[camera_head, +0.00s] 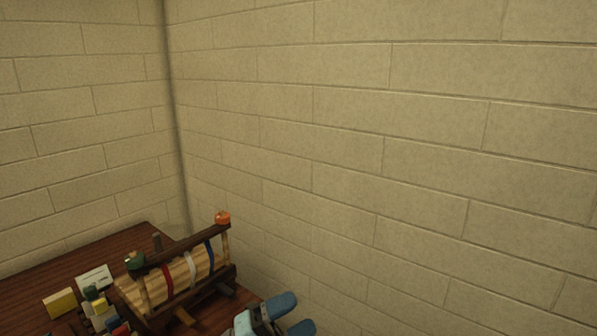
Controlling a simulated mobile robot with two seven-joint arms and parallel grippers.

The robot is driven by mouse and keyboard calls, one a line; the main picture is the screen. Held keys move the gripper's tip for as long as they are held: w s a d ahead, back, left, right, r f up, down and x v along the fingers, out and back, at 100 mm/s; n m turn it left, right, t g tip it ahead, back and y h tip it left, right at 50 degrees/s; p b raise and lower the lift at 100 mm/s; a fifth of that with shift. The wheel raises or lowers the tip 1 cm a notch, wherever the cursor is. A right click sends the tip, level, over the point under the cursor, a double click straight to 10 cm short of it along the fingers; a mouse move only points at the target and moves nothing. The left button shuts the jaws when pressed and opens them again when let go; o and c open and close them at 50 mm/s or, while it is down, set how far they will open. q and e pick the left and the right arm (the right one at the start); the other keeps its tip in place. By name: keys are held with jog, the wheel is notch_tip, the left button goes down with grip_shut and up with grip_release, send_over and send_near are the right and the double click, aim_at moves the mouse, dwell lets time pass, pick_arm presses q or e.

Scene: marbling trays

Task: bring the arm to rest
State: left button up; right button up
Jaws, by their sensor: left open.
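My left gripper (291,316) shows at the bottom edge, right of the wooden rack. Its two blue fingers are apart, with nothing seen between them. The rest of that arm is mostly cut off by the lower edge. My right gripper is out of the picture.
A dark wooden table (40,285) fills the lower left. On it stands a wooden rack (228,270) holding a pale roll with coloured bands. A yellow block (60,303), a white card (95,278) and several small coloured blocks lie left of it. Brick walls (400,150) rise behind.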

pick_arm(q)
jog(key=s+a+f+n+t+y, duration=0.3)
jog(key=a+f+n+t+y, duration=0.25)
jog(key=f+n+y, duration=0.5)
jog(key=s+a+f+n+t+y, duration=0.3)
jog(key=a+f+n+t+y, duration=0.4)
jog(key=n, duration=0.6)
jog(key=s+a+f+n+g+y, duration=0.1)
jog(key=s+a+f+n+g, duration=0.25)
jog(key=s+f, duration=0.35)
jog(key=s+a+f+n+g+y, duration=0.1)
jog(key=s+a+f+n+g, duration=0.1)
jog(key=s+f+g, duration=0.35)
notch_tip(320, 180, up, 11)
jog(key=s+t+p, duration=0.1)
jog(key=s+p, duration=0.1)
jog(key=p, duration=1.2)
jog(key=shift+s+a+r, duration=0.15)
jog(key=shift+a+r, duration=0.05)
jog(key=shift+a, duration=0.25)
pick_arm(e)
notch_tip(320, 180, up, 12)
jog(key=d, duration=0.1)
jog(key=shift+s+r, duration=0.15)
pick_arm(q)
jog(key=shift+t, duration=0.25)
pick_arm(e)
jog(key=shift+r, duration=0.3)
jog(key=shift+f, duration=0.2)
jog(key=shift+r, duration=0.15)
